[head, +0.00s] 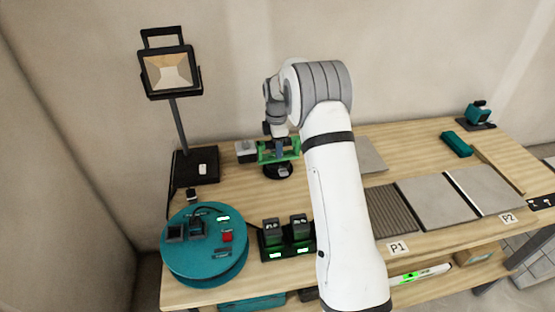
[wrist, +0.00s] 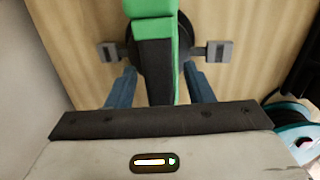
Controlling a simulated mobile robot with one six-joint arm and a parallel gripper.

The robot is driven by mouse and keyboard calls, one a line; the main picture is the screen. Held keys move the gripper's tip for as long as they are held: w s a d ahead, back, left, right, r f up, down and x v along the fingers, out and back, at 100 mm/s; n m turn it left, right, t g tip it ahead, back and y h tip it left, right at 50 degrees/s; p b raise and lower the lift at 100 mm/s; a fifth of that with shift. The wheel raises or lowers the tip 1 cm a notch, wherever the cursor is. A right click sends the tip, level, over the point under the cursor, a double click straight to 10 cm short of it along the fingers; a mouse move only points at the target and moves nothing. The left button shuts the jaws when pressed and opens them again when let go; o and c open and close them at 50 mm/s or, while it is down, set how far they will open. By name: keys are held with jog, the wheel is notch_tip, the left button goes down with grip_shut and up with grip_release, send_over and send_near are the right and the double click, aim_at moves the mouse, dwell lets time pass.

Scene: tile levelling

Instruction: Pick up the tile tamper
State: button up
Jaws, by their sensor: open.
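The tile tamper (head: 266,155), with green parts over a round black base, stands on the bench below my wrist in the head view. In the wrist view its green and black handle (wrist: 155,55) runs down the middle, above the dark disc. Small grey pieces stick out on both sides of the disc. My gripper (wrist: 160,85) is open, with one blue finger on each side of the handle. Gaps show between the fingers and the handle. In the head view my gripper (head: 280,147) is small and partly hidden among the green parts.
A work lamp (head: 168,75) stands at the back left. A teal round case (head: 205,258) and two dark chargers (head: 287,236) lie in front. Grey tiles (head: 435,203) cover the right side, partly behind my arm. Bare wood (head: 235,190) shows left of the tamper.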

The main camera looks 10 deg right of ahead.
dwell(0.3)
grip_shut()
jog(key=shift+w, duration=0.1)
